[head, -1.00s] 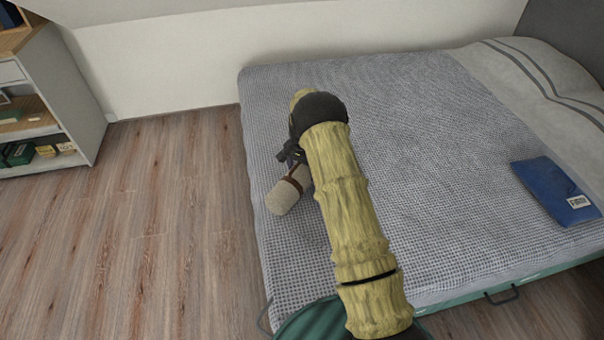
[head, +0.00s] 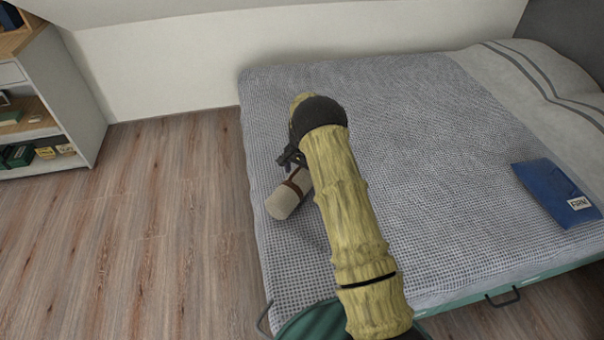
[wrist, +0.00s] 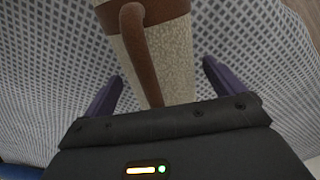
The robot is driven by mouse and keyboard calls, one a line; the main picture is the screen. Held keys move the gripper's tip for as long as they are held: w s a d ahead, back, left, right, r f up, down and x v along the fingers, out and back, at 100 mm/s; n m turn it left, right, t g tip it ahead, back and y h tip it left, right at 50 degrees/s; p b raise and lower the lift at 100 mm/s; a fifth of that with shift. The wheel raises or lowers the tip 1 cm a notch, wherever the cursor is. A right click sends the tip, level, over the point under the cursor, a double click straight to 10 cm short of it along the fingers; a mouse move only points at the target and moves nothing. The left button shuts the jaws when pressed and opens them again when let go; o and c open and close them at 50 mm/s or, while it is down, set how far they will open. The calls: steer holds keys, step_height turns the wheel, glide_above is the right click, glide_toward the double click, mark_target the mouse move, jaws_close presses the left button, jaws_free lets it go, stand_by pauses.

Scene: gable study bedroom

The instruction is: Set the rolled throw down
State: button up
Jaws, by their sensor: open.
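The rolled throw (head: 284,199) is a beige roll with a brown strap. It lies on the patterned bed cover (head: 420,150), near the bed's left edge, partly hidden by my arm. In the wrist view the throw (wrist: 165,60) runs up from between my fingers, with its brown strap across and along it. My gripper (wrist: 160,80) is open, one purple finger on each side of the throw with a gap at each side. In the head view my gripper (head: 292,158) is mostly hidden behind my arm, just above the throw's far end.
A blue folded item with a white label (head: 558,193) lies on the right of the bed. A pillow (head: 545,75) is at the upper right. A shelf unit (head: 60,110) stands at the left, with clear wooden floor (head: 150,230) between it and the bed.

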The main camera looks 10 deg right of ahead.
step_height(320, 180, up, 12)
steer(key=p, duration=0.3)
steer(key=shift+f, duration=0.1)
stand_by(0.4)
steer(key=shift+s, duration=0.1)
steer(key=s+r+n+t, duration=0.1)
steer(key=s+r+n, duration=0.2)
steer(key=s, duration=0.7)
steer(key=s+r+n, duration=0.3)
steer(key=s+r, duration=0.2)
steer(key=s, duration=0.6)
steer(key=s+r+n+t, duration=0.1)
steer(key=s+r+n, duration=0.2)
steer(key=s, duration=0.8)
step_height(320, 180, up, 2)
steer(key=shift+a+r+t, duration=0.1)
steer(key=shift+a+t, duration=0.05)
steer(key=shift+t, duration=0.15)
steer(key=shift+r, duration=0.1)
